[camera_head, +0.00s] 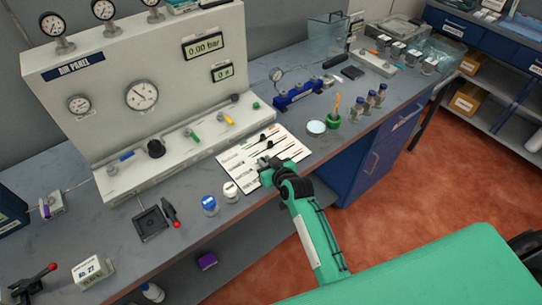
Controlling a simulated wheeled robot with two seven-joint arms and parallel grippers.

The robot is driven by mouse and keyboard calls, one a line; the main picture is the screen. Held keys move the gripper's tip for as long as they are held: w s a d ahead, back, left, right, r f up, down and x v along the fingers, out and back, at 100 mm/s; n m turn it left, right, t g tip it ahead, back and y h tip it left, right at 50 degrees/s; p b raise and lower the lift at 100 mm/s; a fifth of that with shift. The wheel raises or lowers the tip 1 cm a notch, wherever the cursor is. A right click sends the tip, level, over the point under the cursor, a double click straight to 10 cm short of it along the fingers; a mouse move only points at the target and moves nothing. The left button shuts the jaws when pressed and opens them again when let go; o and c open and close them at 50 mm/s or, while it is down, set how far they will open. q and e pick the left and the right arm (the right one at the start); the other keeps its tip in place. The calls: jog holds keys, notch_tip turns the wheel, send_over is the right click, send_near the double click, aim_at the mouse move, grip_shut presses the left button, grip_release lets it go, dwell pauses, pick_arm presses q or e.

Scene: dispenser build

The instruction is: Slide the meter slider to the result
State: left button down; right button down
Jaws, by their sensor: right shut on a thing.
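The white meter board (234,178) lies flat on the bench in front of the pressure panel. It carries several thin coloured tracks and printed text too small to read. A black slider knob (262,137) stands on an upper track, with another dark knob close beside it. My right gripper (262,163) is over the front part of the board, reached by the green arm from below right. It is shut on a small slider knob, which its fingers mostly hide. My left gripper is not in view.
The pressure panel (170,97) stands behind the board, its displays reading 0.00 bar and 0 s. White-capped and blue-capped jars (209,205) stand left of my gripper. A green cup (333,121) and small bottles stand to the right. The bench's front edge is close.

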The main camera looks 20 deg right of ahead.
jog(key=shift+s+a, duration=0.1)
jog(key=shift+a, duration=0.3)
jog(key=shift+d+f, duration=0.1)
jog(key=shift+d, duration=0.2)
jog(key=c, duration=1.3)
grip_release()
jog(key=shift+a, duration=0.2)
jog(key=shift+c, duration=0.2)
jog(key=shift+a, duration=0.1)
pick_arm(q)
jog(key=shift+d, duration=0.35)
pick_arm(e)
jog(key=shift+d, duration=0.2)
